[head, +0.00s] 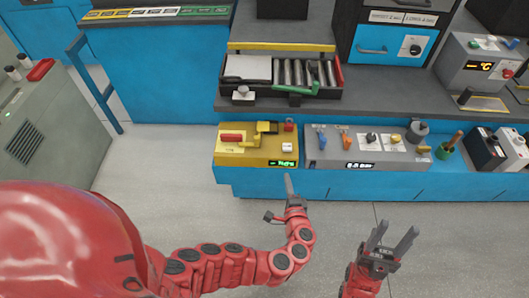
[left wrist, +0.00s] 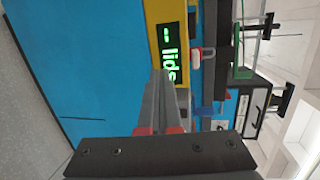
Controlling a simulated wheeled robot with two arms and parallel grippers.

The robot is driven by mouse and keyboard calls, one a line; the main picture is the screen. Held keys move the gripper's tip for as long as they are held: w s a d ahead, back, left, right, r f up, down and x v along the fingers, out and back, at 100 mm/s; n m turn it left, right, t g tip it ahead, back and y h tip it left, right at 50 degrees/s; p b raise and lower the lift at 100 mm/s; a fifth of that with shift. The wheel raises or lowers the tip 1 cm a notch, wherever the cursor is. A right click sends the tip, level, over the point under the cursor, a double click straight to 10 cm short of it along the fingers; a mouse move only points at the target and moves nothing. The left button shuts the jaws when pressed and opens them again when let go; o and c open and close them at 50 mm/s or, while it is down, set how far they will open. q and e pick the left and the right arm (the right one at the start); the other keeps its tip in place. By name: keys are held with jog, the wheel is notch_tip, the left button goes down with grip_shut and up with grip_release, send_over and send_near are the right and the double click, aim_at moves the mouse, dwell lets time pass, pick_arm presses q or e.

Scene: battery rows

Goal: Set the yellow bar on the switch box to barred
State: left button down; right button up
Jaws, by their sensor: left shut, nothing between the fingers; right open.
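The yellow switch box (head: 225,158) stands at the front edge of the low blue counter. A yellow bar (head: 265,128) sits on its top, near the middle; its setting is too small to read. A red piece lies left of the bar, a white switch to its right. A green-lit display (head: 283,163) is on the box's front; it also shows in the left wrist view (left wrist: 168,55). My left gripper (head: 288,178) is shut and empty, just in front of the display's end of the box. My right gripper (head: 391,235) is open and empty over the floor.
A grey panel (head: 335,159) with several knobs and levers stands right of the yellow box. A roller tray (head: 280,92) with a green handle is behind it. A grey machine (head: 50,130) stands at the left. The floor before the counter is clear.

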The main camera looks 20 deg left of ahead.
aim_at(264, 155)
pick_arm(q)
jog(key=s+r+n+y, duration=0.2)
jog(key=s+r+y, duration=0.15)
jog(key=r, duration=0.25)
jog(key=shift+t, duration=0.3)
jog(key=x, duration=0.7)
jog(key=p+x, duration=0.1)
jog(key=x, duration=0.2)
jog(key=shift+a+r, duration=0.25)
jog(key=shift+r, duration=0.05)
jog(key=a, duration=0.1)
jog(key=a+p, duration=0.1)
jog(key=a, duration=0.1)
jog(key=shift+w+a+p, duration=0.15)
jog(key=shift+w+p, duration=0.15)
jog(key=shift+w, duration=0.1)
jog(key=shift+a, duration=0.3)
jog(key=shift+f, duration=0.1)
